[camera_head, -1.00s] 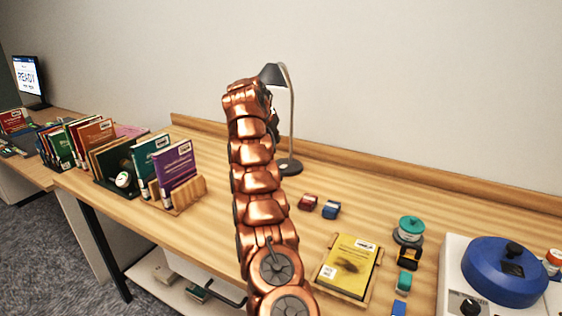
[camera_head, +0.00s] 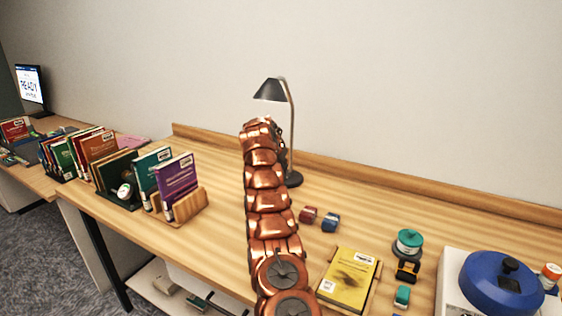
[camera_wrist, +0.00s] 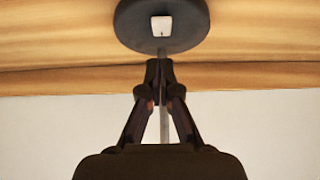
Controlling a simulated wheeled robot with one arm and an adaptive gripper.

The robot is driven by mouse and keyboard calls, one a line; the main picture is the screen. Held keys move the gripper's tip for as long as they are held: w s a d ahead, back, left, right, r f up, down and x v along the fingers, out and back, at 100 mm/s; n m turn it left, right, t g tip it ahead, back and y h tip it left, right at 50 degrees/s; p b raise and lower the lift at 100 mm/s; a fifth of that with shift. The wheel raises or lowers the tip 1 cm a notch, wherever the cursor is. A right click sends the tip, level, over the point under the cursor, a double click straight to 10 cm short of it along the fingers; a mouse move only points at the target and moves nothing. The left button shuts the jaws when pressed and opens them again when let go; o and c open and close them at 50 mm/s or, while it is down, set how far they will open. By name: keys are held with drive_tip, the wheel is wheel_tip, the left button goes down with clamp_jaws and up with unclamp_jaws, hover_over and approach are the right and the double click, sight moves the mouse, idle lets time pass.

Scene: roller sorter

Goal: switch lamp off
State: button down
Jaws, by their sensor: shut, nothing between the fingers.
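The desk lamp has a dark shade (camera_head: 269,90), a thin curved pole (camera_head: 291,110) and a round dark base (camera_head: 295,179) near the back of the desk. I cannot clearly tell whether it is lit. In the wrist view the lamp base (camera_wrist: 190,28) is at the top, with a small pale square switch (camera_wrist: 161,26) on it. My gripper (camera_wrist: 160,70) is shut and empty, its fingertips pointing toward the switch, apparently short of it. The pole (camera_wrist: 163,120) shows behind the fingers. In the head view my arm hides the gripper and part of the lamp.
Red (camera_head: 308,215) and blue (camera_head: 330,222) small items lie right of my arm. A yellow book (camera_head: 349,276) is in front, and a blue-lidded device (camera_head: 500,283) is at right. Books in holders, including a purple one (camera_head: 177,178), stand at left. A wooden ledge (camera_head: 400,182) runs along the wall.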

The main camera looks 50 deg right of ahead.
sight(285, 177)
drive_tip(key=shift+a+f+b, duration=0.2)
drive_tip(key=shift+f, duration=0.65)
drive_tip(key=shift+a+f+b, duration=0.15)
drive_tip(key=shift+f, duration=0.7)
drive_tip(key=shift+f, duration=0.1)
